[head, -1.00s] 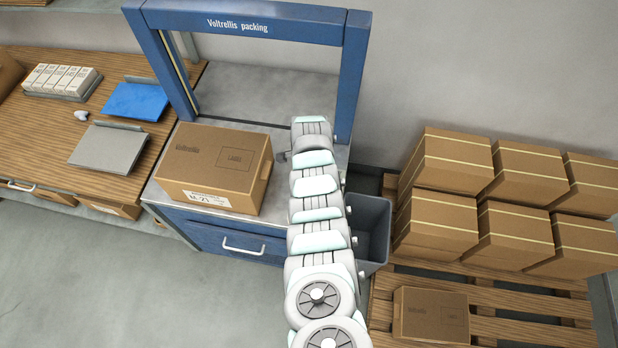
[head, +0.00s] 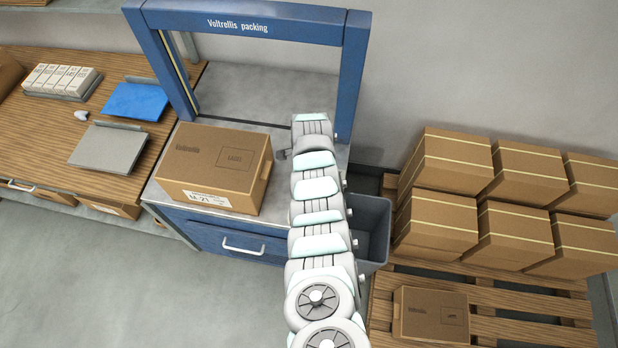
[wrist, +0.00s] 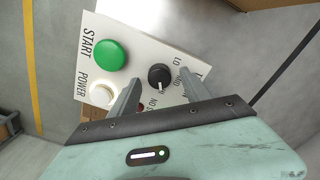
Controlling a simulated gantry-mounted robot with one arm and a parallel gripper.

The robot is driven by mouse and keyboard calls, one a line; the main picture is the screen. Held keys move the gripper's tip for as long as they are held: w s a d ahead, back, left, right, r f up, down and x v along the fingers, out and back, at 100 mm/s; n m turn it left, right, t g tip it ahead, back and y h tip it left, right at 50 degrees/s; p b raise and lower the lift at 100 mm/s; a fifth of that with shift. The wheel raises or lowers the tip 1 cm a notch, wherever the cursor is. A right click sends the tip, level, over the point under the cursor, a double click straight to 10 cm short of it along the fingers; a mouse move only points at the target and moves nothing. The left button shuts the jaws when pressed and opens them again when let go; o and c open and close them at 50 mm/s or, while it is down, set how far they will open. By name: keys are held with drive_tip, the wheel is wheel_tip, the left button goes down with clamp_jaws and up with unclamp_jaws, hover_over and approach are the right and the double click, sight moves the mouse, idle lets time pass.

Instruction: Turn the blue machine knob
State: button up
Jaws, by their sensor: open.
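In the wrist view, a black knob (wrist: 160,73) with a white pointer mark sits on a white control panel (wrist: 125,37), which carries printed lettering. The pointer mark points down in the picture. My gripper (wrist: 159,79) is open, with one finger at each side of the knob. I cannot tell how far the fingertips are from the panel. In the head view, the blue machine (head: 262,22) marked "Voltrellis packing" stands behind my arm. The knob, panel and fingers are hidden there.
A green START button (wrist: 110,54) and a white POWER button (wrist: 101,95) lie left of the knob. A small red part shows beside the left finger. A closed carton (head: 215,165) sits on the machine bed. A grey bin (head: 372,235) and stacked cartons (head: 455,165) stand right.

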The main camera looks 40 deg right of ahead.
wheel_tip(320, 180, up, 10)
drive_tip(key=shift+b, duration=0.3)
drive_tip(key=shift+f, duration=0.1)
idle(0.6)
